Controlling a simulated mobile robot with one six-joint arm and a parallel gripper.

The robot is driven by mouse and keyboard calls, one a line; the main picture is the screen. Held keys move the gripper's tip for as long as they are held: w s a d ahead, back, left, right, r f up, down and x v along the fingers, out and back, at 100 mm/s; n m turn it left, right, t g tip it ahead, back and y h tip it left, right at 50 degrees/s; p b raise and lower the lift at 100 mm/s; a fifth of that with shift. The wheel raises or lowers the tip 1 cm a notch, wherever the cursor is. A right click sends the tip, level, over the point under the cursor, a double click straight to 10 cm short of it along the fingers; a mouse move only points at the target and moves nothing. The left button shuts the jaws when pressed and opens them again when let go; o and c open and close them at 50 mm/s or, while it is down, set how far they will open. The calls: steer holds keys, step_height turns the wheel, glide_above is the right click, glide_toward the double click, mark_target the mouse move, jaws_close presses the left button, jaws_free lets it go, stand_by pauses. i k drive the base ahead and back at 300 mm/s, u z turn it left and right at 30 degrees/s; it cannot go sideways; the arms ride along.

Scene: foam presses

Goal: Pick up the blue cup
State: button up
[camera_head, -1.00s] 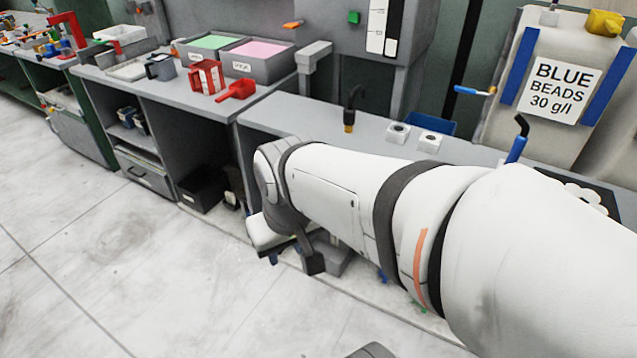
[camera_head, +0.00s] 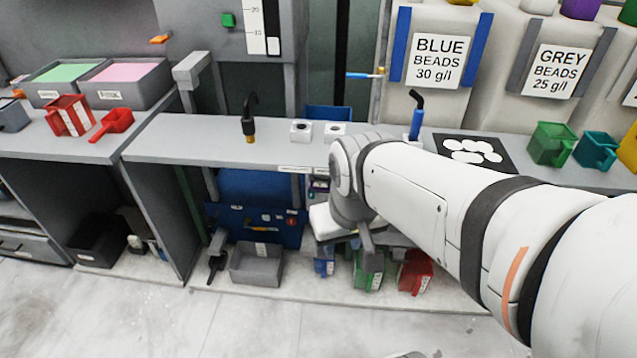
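A blue cup (camera_head: 324,266) stands low under the counter, on the floor-level base, partly hidden behind my wrist. A green cup (camera_head: 369,275) and a red cup (camera_head: 416,272) stand to its right. My gripper (camera_head: 367,246) hangs below my wrist in front of the counter, above and to the right of the blue cup in the picture. It appears apart from the cups, but its fingers are too small and overlapped to show their opening. I see nothing held in it.
The counter (camera_head: 220,140) overhangs the cups. A grey bin (camera_head: 256,264) stands left of the blue cup, before a dark blue case (camera_head: 262,222). Green (camera_head: 549,146) and teal (camera_head: 596,151) cups stand on the counter at right. The floor in front is clear.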

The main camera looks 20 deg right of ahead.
mark_target(324, 265)
steer(key=z, duration=2.35)
steer(key=k, duration=1.45)
steer(key=u, duration=1)
steer(key=i, duration=1.05)
steer(key=u, duration=0.05)
